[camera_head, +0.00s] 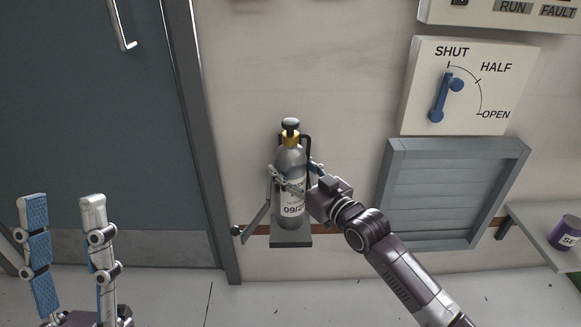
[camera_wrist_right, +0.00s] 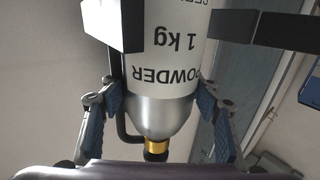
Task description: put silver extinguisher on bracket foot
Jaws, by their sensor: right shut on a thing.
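The silver extinguisher (camera_head: 290,162) is upright against the wall, with a black top, a brass-coloured neck and a white label. My right gripper (camera_head: 293,178) is shut on its upper body, coming from the right. In the right wrist view the extinguisher (camera_wrist_right: 160,110) appears upside down between the fingers of my right gripper (camera_wrist_right: 160,112). The grey bracket foot (camera_head: 291,239) is directly below it; whether the base touches the foot I cannot tell. My left gripper (camera_head: 63,235) is open and empty at the lower left, far from the extinguisher.
A grey lever with a dark knob (camera_head: 236,230) sticks out left of the bracket. A grey door (camera_head: 95,130) fills the left. On the right are a louvred vent (camera_head: 450,190), a SHUT/HALF/OPEN dial panel (camera_head: 420,95) and a shelf (camera_head: 535,228) with a purple can (camera_head: 566,232).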

